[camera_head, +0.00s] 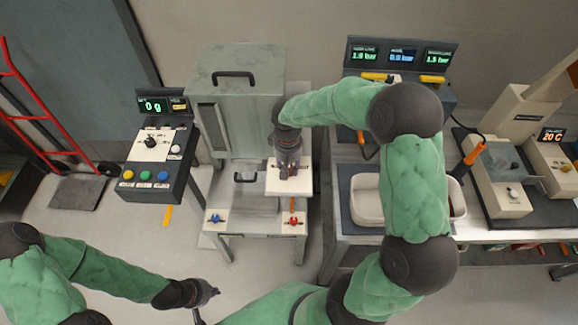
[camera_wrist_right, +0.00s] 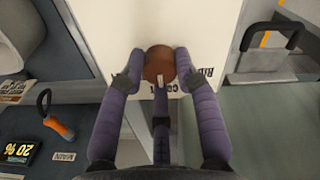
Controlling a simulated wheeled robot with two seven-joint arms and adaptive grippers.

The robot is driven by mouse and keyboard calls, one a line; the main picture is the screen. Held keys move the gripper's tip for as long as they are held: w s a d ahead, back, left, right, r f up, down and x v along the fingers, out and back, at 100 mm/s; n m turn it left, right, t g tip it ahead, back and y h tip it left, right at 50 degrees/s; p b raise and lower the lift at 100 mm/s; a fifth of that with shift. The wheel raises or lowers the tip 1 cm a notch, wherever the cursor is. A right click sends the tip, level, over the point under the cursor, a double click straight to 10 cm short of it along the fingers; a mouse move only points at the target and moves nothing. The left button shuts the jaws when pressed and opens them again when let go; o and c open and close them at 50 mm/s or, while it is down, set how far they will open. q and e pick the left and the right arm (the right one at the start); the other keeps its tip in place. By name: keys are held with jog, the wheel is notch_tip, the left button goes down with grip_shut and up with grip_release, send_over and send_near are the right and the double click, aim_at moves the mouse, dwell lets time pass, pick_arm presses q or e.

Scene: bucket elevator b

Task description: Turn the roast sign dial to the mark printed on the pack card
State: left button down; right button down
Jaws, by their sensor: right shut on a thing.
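The roast sign dial is a round brown knob (camera_wrist_right: 158,66) with a white pointer line, on a cream plate (camera_wrist_right: 120,22) with dark print around it. The pointer faces the bottom of the right wrist view. The print is partly hidden by the fingers. My right gripper (camera_wrist_right: 159,72) has one finger on each side of the knob and is shut on it. In the head view my right gripper (camera_head: 286,172) is over the cream plate (camera_head: 303,184) and hides the knob. My left gripper (camera_head: 206,303) is low at the left, apart from everything, its fingers spread. I cannot make out the pack card.
A grey cabinet (camera_head: 243,77) stands behind the plate. A control box (camera_head: 155,175) with a 0 g display and coloured buttons is at left. A blue knob (camera_head: 215,218) and a red knob (camera_head: 294,221) sit below. A pale bin (camera_head: 367,200) is on the right bench.

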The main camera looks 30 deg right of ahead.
aim_at(288, 169)
jog(key=c, duration=0.9)
grip_release()
notch_tip(288, 169, up, 12)
jog(key=shift+a, duration=0.2)
